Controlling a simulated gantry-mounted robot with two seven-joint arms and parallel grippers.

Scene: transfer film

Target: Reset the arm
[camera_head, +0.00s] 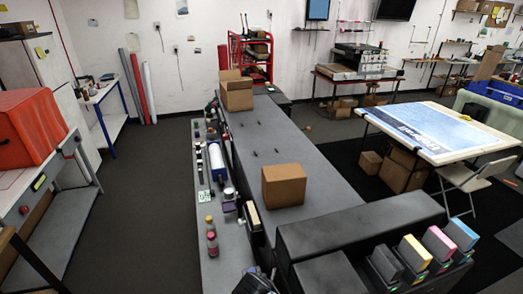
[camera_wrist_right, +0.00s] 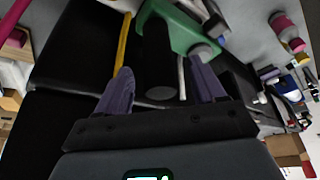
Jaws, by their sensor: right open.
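My right gripper (camera_wrist_right: 160,67) shows in the right wrist view, with two purple fingers spread apart. My left gripper is in neither view.
A long dark machine (camera_head: 265,135) carries a cardboard box (camera_head: 283,185) and an open box (camera_head: 236,92). A narrow side shelf holds small bottles (camera_head: 211,240) and a white roll (camera_head: 216,160). Coloured cartridges (camera_head: 413,252) stand at front right. Grey floor at left is clear.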

